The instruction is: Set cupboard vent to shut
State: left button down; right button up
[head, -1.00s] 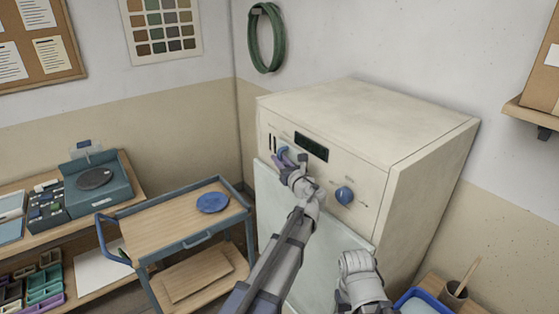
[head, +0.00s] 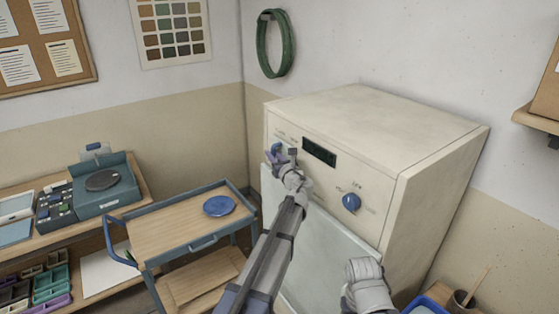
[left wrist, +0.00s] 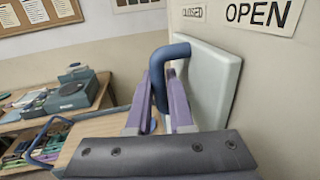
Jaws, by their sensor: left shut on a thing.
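The cupboard (head: 345,235) is a large cream cabinet with a control panel along the top of its front. Its vent has a pale sliding plate (left wrist: 215,80) with a blue handle (head: 277,148), at the panel's left end. My left gripper (head: 275,157) is shut on this handle. In the left wrist view the purple fingers close around the blue handle (left wrist: 168,52). My right gripper's fingers do not show.
A dark display (head: 319,152) and a blue knob (head: 351,203) are on the panel, right of the vent. A wooden-topped trolley (head: 165,230) with a blue plate (head: 219,206) stands left of the cupboard. A shelf (head: 534,120) is on the right wall.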

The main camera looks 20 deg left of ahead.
pick_arm(q)
jog(key=shift+w+a, duration=0.1)
jog(key=shift+w, duration=0.05)
jog(key=c, duration=1.2)
grip_release()
jog(key=shift+o, duration=0.6)
jog(key=shift+a, duration=0.15)
jog(key=v, duration=0.7)
jog(key=shift+s+d, duration=0.25)
jog(key=shift+d, duration=0.05)
